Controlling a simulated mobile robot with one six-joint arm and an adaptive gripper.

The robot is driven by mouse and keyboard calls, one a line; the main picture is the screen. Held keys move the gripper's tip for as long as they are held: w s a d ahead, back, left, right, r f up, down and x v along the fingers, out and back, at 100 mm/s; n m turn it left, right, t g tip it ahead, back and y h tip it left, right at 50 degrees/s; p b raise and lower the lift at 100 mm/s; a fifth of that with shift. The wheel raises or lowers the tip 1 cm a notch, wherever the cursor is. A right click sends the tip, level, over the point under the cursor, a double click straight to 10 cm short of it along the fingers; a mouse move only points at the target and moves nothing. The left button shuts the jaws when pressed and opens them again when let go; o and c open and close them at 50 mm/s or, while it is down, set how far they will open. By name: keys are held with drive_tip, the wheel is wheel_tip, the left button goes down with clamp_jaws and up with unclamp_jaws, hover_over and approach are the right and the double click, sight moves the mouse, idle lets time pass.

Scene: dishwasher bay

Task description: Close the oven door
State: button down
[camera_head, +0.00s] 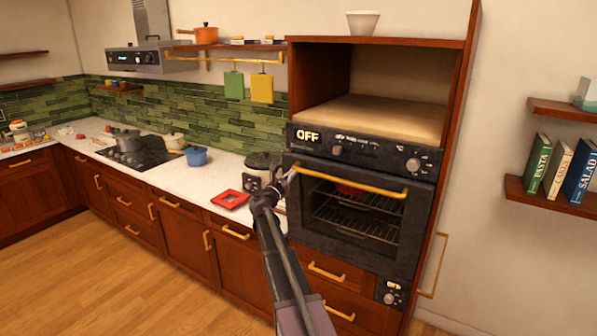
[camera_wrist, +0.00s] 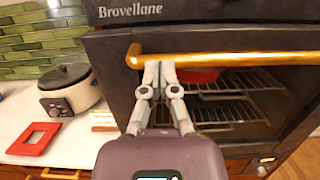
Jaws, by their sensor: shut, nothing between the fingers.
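The black oven (camera_head: 365,145) is built into a tall wooden cabinet, with "OFF" on its panel. Its door (camera_head: 305,235) stands upright under the panel, shut or nearly so; I cannot tell if a small gap is left. A gold bar handle (camera_head: 350,183) runs across its top and also shows in the wrist view (camera_wrist: 225,60). Racks and something red show through the glass. My gripper (camera_wrist: 160,68) is shut and empty, its fingertips at the left end of the handle. In the head view my gripper (camera_head: 287,180) is at the door's upper left; contact is unclear.
A lidded cooker (camera_wrist: 70,90) and a red square frame (camera_head: 230,199) are on the white counter left of the oven. A blue pot (camera_head: 195,156) stands farther left. Bookshelves (camera_head: 553,195) are on the right wall. The wooden floor (camera_head: 130,275) at left is clear.

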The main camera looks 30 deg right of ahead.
drive_tip(key=shift+r+v, duration=0.15)
drive_tip(key=shift+v, duration=1.05)
drive_tip(key=shift+r+v, duration=0.2)
drive_tip(key=shift+v, duration=0.95)
drive_tip(key=shift+a, duration=0.1)
drive_tip(key=w+a+f+n+t+y+b, duration=0.1)
drive_tip(key=a+f+n+t+y, duration=0.3)
drive_tip(key=a+n+y, duration=0.55)
drive_tip(key=w+a+f+n+t+y+b, duration=0.15)
drive_tip(key=a+n+t+y, duration=0.4)
drive_tip(key=a+n, duration=0.75)
drive_tip(key=s+a+f+n+g+y+b, duration=0.1)
drive_tip(key=s+a+f+n+g+y, duration=0.35)
drive_tip(key=f+n, duration=0.4)
drive_tip(key=s+a+f+n+g+y+b, duration=0.2)
drive_tip(key=s+a+f+n+g, duration=0.45)
drive_tip(key=s+f+n, duration=0.35)
drive_tip(key=s+f+n+g+h, duration=0.1)
drive_tip(key=s+f+n+g, duration=0.1)
drive_tip(key=s, duration=0.7)
drive_tip(key=s+f+n+g+h+b, duration=0.1)
drive_tip(key=s+f+n+g+h, duration=0.1)
drive_tip(key=s+n+g, duration=0.3)
drive_tip(key=s+f, duration=0.1)
drive_tip(key=s, duration=0.3)
drive_tip(key=shift+s+d+n, duration=0.35)
drive_tip(key=shift+d+n, duration=0.05)
